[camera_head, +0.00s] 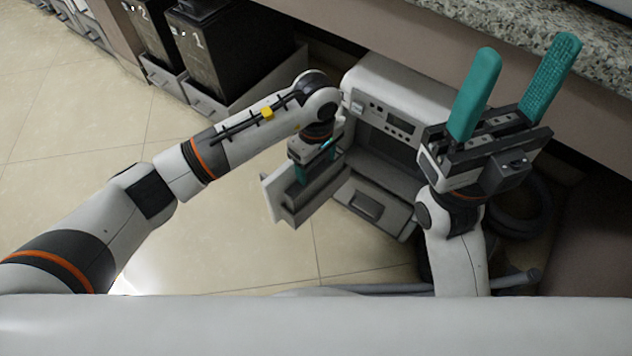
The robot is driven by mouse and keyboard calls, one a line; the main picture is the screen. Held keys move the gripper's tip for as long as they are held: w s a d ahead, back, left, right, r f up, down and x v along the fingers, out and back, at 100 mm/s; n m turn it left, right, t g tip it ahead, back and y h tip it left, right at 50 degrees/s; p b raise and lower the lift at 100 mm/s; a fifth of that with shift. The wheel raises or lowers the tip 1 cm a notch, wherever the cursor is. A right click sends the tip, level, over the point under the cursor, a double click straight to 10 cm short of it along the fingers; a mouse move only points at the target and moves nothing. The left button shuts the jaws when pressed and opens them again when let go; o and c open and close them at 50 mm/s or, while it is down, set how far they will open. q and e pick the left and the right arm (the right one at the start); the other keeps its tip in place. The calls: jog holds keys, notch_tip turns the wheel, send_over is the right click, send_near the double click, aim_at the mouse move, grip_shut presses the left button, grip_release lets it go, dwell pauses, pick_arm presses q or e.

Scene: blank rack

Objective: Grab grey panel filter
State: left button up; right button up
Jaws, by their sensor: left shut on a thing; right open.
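The grey panel filter (283,207) is a flat, light grey piece with a darker inner side. It stands tilted at the front left of a grey-white machine (385,80) under the counter. My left gripper (302,172) reaches down to it from above and is shut on its upper part; the fingertips are partly hidden. I cannot tell whether the panel still touches the machine. My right gripper (518,90) is raised at the right, its two teal fingers wide apart with nothing between them.
The machine's front is open, with a tray-like lower part (368,203). A speckled counter (500,25) overhangs it, near my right fingers. Black bins (205,50) stand at upper left. A dark hose (525,210) lies at right. The tiled floor (230,235) at left is clear.

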pick_arm(q)
jog(key=shift+c, duration=1)
jog(key=shift+r, duration=0.15)
